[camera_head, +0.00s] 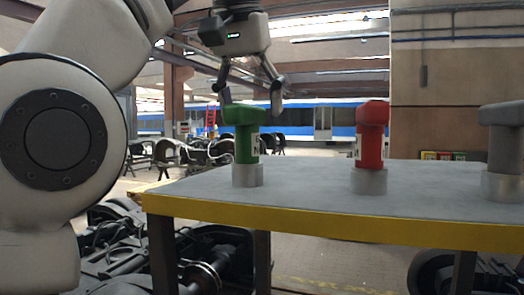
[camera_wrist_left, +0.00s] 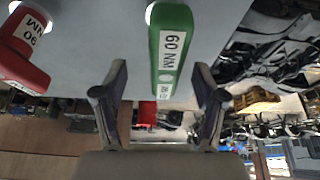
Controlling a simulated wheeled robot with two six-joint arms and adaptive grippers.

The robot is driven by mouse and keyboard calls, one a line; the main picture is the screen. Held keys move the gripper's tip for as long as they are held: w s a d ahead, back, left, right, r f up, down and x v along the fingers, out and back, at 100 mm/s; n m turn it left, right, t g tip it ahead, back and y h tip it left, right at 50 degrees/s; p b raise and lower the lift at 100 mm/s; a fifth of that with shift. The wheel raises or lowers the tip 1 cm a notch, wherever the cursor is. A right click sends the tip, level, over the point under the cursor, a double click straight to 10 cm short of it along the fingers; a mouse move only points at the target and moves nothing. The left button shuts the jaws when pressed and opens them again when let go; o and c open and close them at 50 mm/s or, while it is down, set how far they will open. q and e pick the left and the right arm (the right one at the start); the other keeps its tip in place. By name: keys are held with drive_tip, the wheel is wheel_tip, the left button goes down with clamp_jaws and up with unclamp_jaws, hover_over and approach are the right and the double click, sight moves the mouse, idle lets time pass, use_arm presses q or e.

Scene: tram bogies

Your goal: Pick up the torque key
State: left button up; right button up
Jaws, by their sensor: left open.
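A green torque key (camera_head: 246,140) stands upright on the grey table (camera_head: 310,205), its label reading 60 NM in the left wrist view (camera_wrist_left: 170,50). A red torque key (camera_head: 370,150) stands to its right; its label reads 90 NM in the left wrist view (camera_wrist_left: 22,45). A grey torque key (camera_head: 504,140) stands at the right edge. My left gripper (camera_head: 249,95) is open and empty, pointing down at the green key's top. In the left wrist view, the green key shows between the two fingers. Contact cannot be told. My right gripper is not in view.
The table has a yellow front edge (camera_head: 330,230), with clear surface between the keys. Dark bogie parts (camera_head: 205,265) lie below and behind it. A blue and white tram (camera_head: 320,118) stands far back.

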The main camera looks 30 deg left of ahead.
sight(248, 135)
use_arm(q)
drive_tip(key=shift+s+a+f+b, duration=0.2)
drive_tip(key=shift+s+f+b, duration=0.4)
drive_tip(key=shift+f, duration=0.5)
drive_tip(key=x, duration=0.3)
drive_tip(key=shift+w+f+b, duration=0.2)
drive_tip(key=shift+w+b, duration=0.2)
drive_tip(key=shift+w, duration=0.5)
drive_tip(key=shift+s+r, duration=0.15)
drive_tip(key=shift+s, duration=0.55)
clamp_jaws()
drive_tip(key=shift+w, duration=0.3)
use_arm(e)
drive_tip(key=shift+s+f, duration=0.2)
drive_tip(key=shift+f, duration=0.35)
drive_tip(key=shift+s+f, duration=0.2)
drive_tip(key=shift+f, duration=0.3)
